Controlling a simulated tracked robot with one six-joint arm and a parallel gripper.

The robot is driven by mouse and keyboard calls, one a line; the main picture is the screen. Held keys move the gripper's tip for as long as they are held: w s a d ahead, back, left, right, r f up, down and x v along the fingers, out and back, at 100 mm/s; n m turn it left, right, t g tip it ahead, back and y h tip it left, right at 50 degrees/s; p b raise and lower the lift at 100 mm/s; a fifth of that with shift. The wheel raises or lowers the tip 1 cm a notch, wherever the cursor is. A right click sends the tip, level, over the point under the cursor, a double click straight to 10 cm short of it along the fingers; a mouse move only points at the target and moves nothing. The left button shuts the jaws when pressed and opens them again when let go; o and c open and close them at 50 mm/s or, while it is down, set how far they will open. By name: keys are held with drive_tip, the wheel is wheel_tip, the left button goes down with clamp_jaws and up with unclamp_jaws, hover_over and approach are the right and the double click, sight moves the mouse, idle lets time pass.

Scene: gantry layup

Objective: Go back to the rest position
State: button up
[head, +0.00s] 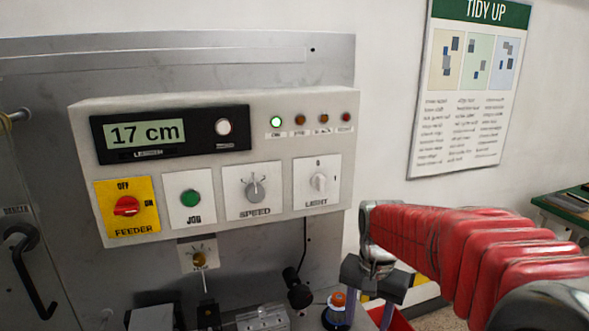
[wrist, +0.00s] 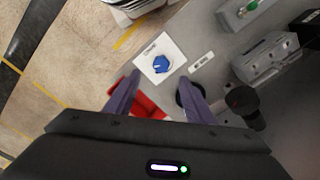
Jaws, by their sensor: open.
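My gripper (wrist: 157,98) is open in the wrist view, with its two purple-grey fingers apart and nothing between them. It points down above the edge of the grey machine bed. In the head view my gripper (head: 366,312) hangs at the lower right of the control panel, below my red-sleeved arm, its fingertips cut off by the lower edge. A blue knob on a white plate (wrist: 160,64) lies beyond the fingertips in the wrist view. A red object (wrist: 150,108) shows partly behind the fingers.
The control panel (head: 215,97) reads 17 cm, with a red feeder knob (head: 127,206), a green jog button (head: 190,197), speed and light knobs. A black cylindrical part (wrist: 243,101) stands right of the fingers. Open floor (wrist: 65,60) lies to the left.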

drive_tip(key=s+r+n+t, duration=0.2)
drive_tip(key=s+r+n, duration=0.1)
drive_tip(key=s, duration=0.6)
drive_tip(key=s+r+n+t, duration=0.3)
drive_tip(key=s, duration=0.5)
drive_tip(key=shift+s, duration=0.35)
drive_tip(key=shift+a+r, duration=0.1)
drive_tip(key=shift+c, duration=0.2)
